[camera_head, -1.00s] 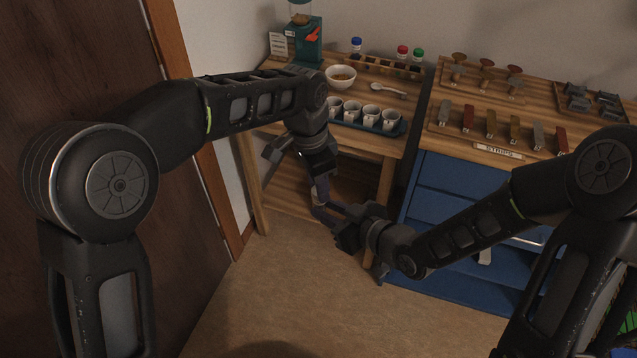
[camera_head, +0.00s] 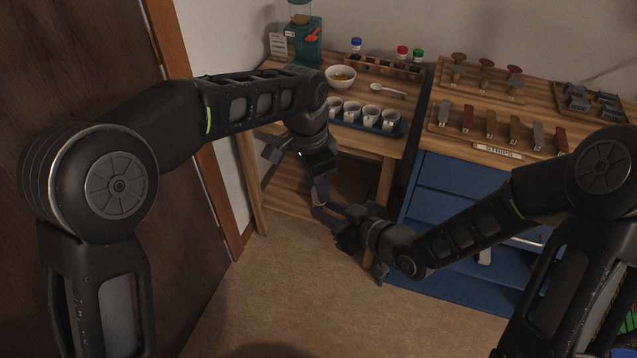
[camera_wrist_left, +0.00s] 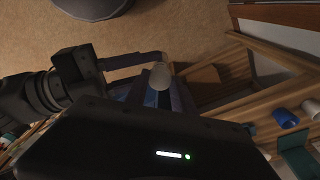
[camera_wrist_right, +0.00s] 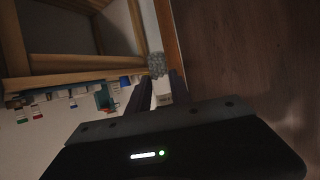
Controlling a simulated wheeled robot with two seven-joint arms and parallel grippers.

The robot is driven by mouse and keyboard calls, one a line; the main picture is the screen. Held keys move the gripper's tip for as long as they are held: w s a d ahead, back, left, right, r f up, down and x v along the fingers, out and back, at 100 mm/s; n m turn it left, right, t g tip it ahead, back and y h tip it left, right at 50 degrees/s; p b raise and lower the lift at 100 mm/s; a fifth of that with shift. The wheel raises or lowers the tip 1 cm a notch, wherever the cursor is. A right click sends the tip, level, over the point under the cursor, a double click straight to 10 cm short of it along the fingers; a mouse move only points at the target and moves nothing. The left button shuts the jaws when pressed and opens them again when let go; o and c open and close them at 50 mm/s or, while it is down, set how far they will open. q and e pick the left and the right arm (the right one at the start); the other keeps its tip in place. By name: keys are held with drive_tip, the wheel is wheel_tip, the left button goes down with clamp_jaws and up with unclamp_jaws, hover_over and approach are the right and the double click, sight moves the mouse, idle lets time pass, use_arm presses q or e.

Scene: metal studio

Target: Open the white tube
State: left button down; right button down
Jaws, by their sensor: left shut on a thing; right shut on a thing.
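The white tube is mostly hidden between my two grippers, which meet in front of the left table's open lower part. In the left wrist view a pale rounded end (camera_wrist_left: 160,75) shows between the left fingers. In the right wrist view a small pale piece (camera_wrist_right: 164,98) sits between the right fingers, with a grey speckled piece (camera_wrist_right: 157,64) beyond their tips. My left gripper (camera_head: 320,192) points down, shut on the tube. My right gripper (camera_head: 322,210) reaches in from the right, shut on the tube too. I cannot tell whether cap and body are apart.
A bowl (camera_head: 341,77), a spoon (camera_head: 388,90) and a tray of cups (camera_head: 392,127) are in front. A blue drawer cabinet (camera_head: 440,195) stands right. The floor (camera_head: 290,290) in front is clear.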

use_arm(q)
drive_tip(key=shift+r, duration=0.2)
drive_tip(key=shift+r, duration=0.9)
drive_tip(key=shift+r, duration=2.05)
